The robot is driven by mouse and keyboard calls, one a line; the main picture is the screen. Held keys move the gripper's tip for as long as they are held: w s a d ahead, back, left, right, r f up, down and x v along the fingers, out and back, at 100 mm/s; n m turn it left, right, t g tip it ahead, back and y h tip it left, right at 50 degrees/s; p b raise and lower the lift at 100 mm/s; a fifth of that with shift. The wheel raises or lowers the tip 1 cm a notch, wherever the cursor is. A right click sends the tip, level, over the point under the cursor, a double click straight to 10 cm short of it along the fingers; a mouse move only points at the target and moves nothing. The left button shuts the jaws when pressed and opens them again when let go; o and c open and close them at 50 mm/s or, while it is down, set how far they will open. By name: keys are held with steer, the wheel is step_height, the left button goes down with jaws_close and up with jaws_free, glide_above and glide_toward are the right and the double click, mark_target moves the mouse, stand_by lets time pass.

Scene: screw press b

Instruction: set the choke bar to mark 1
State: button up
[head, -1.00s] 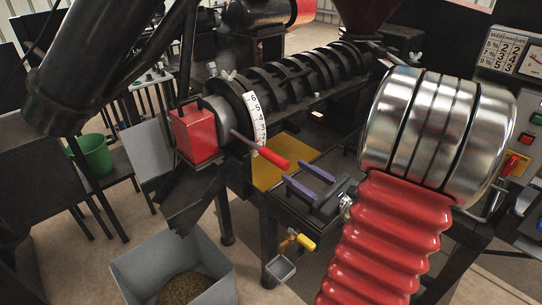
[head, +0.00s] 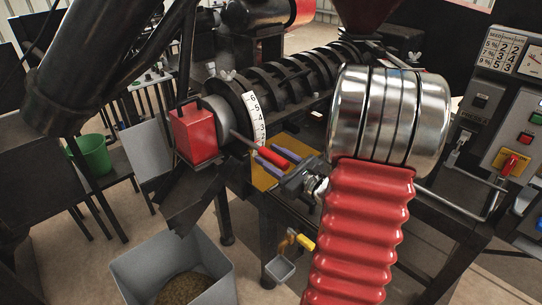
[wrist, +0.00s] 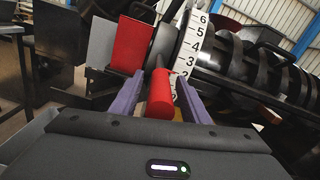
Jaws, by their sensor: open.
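The choke bar (head: 262,153) is a dark rod with a red grip, sticking out from the end of the press barrel. Beside it is a white curved scale (head: 256,120) with black numbers. The wrist view shows the scale (wrist: 194,45) with 6 down to about 2; the lower marks are hidden behind the bar and a finger. My gripper (head: 277,157) is open, with its purple fingers at the red grip. In the wrist view the red grip (wrist: 161,95) lies between the two fingers of my gripper (wrist: 160,92), with space showing on its left side.
A red block (head: 195,133) sits left of the scale. Below are a grey bin (head: 215,262) of brown material and a small yellow-handled scoop (head: 290,255). A control panel (head: 510,130) stands at the right.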

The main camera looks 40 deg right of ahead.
steer(key=shift+w, duration=0.3)
steer(key=shift+c, duration=0.4)
jaws_close()
